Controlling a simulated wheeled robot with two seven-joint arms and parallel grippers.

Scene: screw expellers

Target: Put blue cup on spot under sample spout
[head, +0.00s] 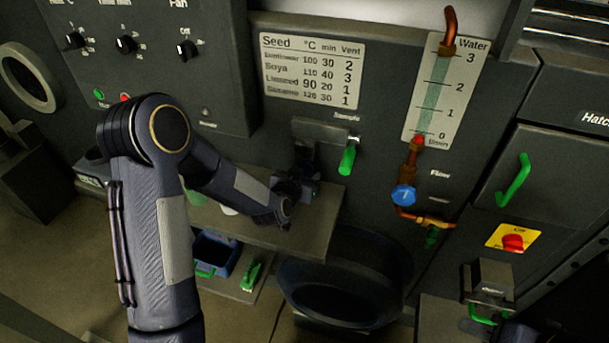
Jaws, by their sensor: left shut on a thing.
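My left gripper (297,186) is over the shelf (322,222), just below the sample spout (305,152) with its green handle (347,160). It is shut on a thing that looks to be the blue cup. My own wrist and the shadow hide most of it, so its colour and whether it touches the shelf cannot be made out. The spot under the spout is hidden too.
A pale item (229,210) stands on the shelf behind my left forearm. A blue bin (215,254) is below the shelf, beside a green-handled part (251,276). The water pipe with a blue knob (403,195) sticks out to the right.

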